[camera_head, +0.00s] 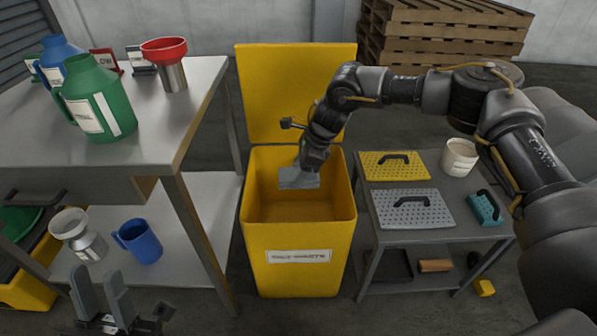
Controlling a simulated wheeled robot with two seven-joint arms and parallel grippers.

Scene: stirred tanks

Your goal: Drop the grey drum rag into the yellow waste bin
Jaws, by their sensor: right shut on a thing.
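The grey drum rag (299,178) hangs from my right gripper (312,167), over the open mouth of the yellow waste bin (298,283). My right gripper is shut on the rag's upper part, and the arm reaches in from the right. The bin's lid stands raised at the back. The rag appears at about rim height; whether it touches the bin's inside I cannot tell. My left gripper (103,298) is at the bottom left, with its two fingers apart and nothing between them.
A metal table (150,128) at left holds a green jug (98,98), a blue jug and a red funnel (165,50). A blue pitcher (138,242) stands on its lower shelf. A low cart (430,239) at right carries perforated plates and a white tub. Pallets (440,35) stand behind.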

